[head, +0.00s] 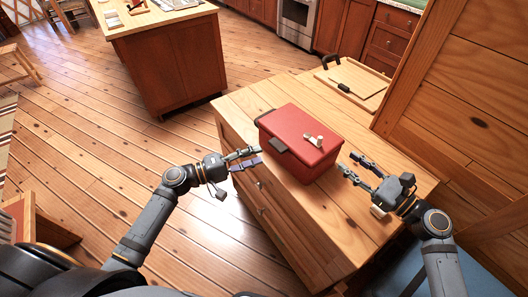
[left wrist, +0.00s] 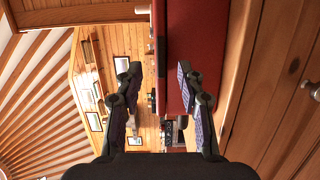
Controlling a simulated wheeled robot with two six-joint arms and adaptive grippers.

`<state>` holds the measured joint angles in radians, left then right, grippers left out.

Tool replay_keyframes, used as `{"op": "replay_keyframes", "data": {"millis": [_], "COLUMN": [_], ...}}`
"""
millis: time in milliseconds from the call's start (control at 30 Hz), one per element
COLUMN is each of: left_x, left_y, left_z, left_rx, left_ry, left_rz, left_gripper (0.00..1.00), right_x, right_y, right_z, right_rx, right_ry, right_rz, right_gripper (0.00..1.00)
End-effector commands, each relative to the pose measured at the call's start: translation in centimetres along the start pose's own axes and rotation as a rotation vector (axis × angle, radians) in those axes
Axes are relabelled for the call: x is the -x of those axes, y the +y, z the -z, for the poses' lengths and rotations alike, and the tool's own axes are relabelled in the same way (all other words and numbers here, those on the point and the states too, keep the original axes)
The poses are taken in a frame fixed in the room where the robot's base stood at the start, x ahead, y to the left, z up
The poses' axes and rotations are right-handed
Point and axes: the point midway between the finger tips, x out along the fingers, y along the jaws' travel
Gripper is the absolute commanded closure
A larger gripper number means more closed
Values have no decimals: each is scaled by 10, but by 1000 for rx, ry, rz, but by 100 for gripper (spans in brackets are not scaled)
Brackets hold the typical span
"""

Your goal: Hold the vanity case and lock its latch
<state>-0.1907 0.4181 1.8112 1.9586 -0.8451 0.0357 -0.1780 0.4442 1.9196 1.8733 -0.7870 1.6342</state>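The red vanity case (head: 296,128) sits closed on the wooden cabinet top. A dark piece, perhaps the latch (head: 277,145), is at its left edge near the lid seam; whether it is locked I cannot tell. A pale fitting (head: 314,140) lies on the lid. My left gripper (head: 259,156) is open and empty just left of the case, its fingers pointing at it. In the left wrist view, the red case (left wrist: 182,40) shows beyond and partly between the open fingers (left wrist: 157,78). My right gripper (head: 348,162) is open and empty at the case's right side, apart from it.
The wooden cabinet top (head: 240,105) has bare room behind the case and in front of it. A board (head: 358,78) with a dark-handled item lies at the back. A tall wooden panel (head: 465,80) bounds the right. An island (head: 165,60) stands back left.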

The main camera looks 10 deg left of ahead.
Motion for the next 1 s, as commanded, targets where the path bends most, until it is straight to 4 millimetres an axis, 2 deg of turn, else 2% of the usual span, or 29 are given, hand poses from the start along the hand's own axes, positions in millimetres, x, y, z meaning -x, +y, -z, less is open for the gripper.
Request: {"op": "replay_keyframes", "data": {"millis": [100, 300, 467, 700, 767, 1000], "left_x": [-27, -58, -69, -70, -70, -70], "left_y": [2, 0, -1, -1, -1, -1], "left_z": [0, 0, 0, 0, 0, 0], "left_rx": [3, 3, 2, 2, 2, 1], "left_ry": [2, 1, 1, 1, 1, 1], "left_rz": [-6, -1, 1, 3, 3, 3], "left_gripper": [61, 61, 61, 61, 67, 99], "right_x": [0, 0, 0, 0, 0, 0], "right_y": [0, 0, 0, 0, 0, 0], "right_z": [0, 0, 0, 0, 0, 0], "right_rx": [0, 0, 0, 0, 0, 0], "right_ry": [0, 0, 0, 0, 0, 0], "right_rz": [0, 0, 0, 0, 0, 0], "right_gripper": [62, 62, 62, 62, 62, 62]}}
